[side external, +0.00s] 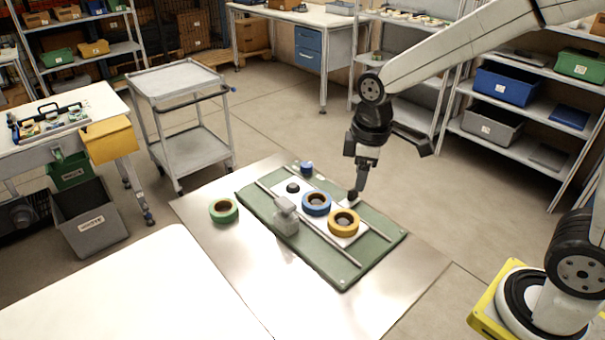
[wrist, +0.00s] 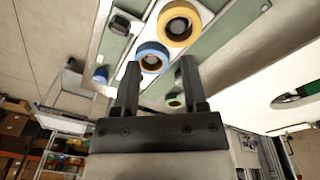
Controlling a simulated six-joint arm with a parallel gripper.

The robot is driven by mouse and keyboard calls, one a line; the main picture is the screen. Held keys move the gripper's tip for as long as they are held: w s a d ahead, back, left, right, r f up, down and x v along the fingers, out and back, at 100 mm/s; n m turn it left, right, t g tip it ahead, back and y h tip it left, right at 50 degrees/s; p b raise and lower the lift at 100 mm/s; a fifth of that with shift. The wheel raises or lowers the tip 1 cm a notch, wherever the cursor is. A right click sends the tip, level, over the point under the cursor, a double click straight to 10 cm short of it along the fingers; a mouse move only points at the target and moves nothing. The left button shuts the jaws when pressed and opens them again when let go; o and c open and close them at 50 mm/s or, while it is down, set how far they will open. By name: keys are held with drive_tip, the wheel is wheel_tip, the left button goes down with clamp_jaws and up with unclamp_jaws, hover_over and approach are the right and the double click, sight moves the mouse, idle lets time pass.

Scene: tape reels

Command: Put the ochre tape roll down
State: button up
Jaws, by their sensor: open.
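The ochre tape roll (side external: 343,222) lies flat on the white strip of the green board (side external: 368,262). A greyish round shape shows in its hole; I cannot tell how well it sits around it. In the wrist view the ochre roll (wrist: 179,23) is beyond the fingertips, clear of them. My gripper (side external: 355,195) is above the board, behind the ochre roll in the side view. Its two fingers (wrist: 158,66) are apart with nothing held between them. The blue tape roll (side external: 316,204) lies beside the ochre one and also shows in the wrist view (wrist: 151,57).
A bare dark hub (side external: 292,187) is left of the blue roll. The green tape roll (side external: 223,210) lies on the metal table (side external: 262,290). A small blue object (side external: 306,168) stands at the board's far edge.

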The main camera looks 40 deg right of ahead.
drive_tip(key=s+d+f+m, duration=0.1)
drive_tip(key=s+f+m, duration=0.1)
drive_tip(key=s+f+m+t, duration=0.1)
drive_tip(key=s+f+m, duration=0.1)
drive_tip(key=s+m, duration=0.1)
drive_tip(key=s+d+f+m, duration=0.1)
drive_tip(key=s+f+m, duration=0.1)
drive_tip(key=m, duration=0.1)
drive_tip(key=shift+s+d+f+t, duration=0.25)
drive_tip(key=shift+d+t, duration=0.05)
drive_tip(key=shift+d, duration=0.05)
